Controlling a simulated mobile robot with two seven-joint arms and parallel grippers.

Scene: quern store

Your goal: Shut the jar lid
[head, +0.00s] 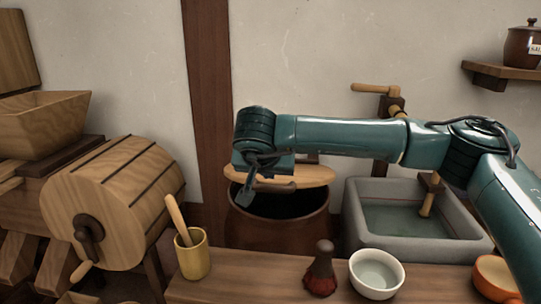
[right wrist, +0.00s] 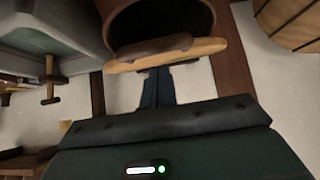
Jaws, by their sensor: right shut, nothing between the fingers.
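A large dark brown jar (head: 278,236) stands behind the bench, its dark mouth open to view. Its pale wooden lid (head: 312,177) is raised at the far side of the mouth, with a darker bar-like handle on it. My right gripper (head: 247,196) is at the left part of the lid, fingers pointing down, shut and empty. In the right wrist view the shut fingers (right wrist: 157,86) reach up to the edge of the lid (right wrist: 190,50), with the jar (right wrist: 203,10) beyond. I cannot tell whether they touch it. My left gripper is not in view.
A stone basin (head: 360,225) stands right of the jar. A wooden drum with crank (head: 125,205) is at the left. The bench (head: 235,290) in front holds a yellow cup (head: 193,258), a red-brown brush (head: 320,275), a white bowl (head: 377,285) and an orange bowl (head: 485,285).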

